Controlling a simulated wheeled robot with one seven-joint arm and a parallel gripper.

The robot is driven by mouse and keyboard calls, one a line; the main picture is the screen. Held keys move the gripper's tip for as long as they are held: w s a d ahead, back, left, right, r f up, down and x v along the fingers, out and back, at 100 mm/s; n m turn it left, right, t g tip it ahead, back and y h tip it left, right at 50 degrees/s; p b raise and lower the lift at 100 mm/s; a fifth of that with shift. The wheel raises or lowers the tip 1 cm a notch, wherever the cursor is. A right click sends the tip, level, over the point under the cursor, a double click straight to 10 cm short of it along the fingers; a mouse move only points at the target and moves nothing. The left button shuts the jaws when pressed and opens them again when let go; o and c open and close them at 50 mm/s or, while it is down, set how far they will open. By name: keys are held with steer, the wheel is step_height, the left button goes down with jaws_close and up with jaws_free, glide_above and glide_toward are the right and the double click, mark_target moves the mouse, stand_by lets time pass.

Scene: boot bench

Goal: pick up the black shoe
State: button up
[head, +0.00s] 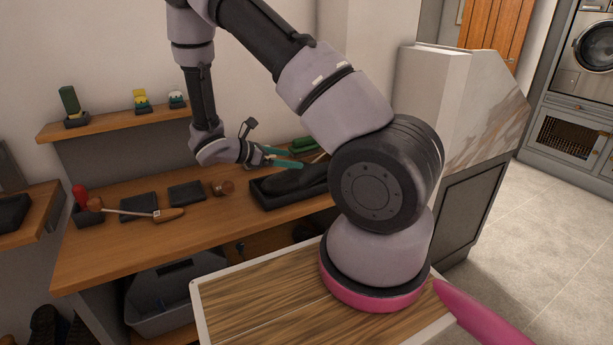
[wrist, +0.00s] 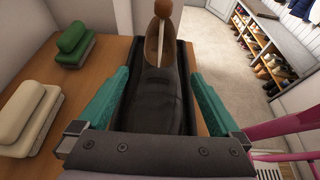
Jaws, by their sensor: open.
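The black shoe (wrist: 158,98) lies in a black tray (wrist: 187,58) on the wooden bench (head: 110,262), with a brown wooden piece (wrist: 157,35) in its opening at the far end. In the head view, my gripper (head: 285,157) appears just above the shoe. I cannot tell whether the fingers touch it.
A green brush (wrist: 75,40) and a cream brush (wrist: 30,118) lie left of the tray in the wrist view. A shelf (head: 130,123) runs above.

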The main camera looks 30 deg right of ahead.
mark_target(308, 160)
steer(key=x, duration=0.7)
steer(key=shift+d, duration=0.35)
steer(key=shift+c, duration=0.3)
steer(key=shift+r, duration=0.1)
jaws_close()
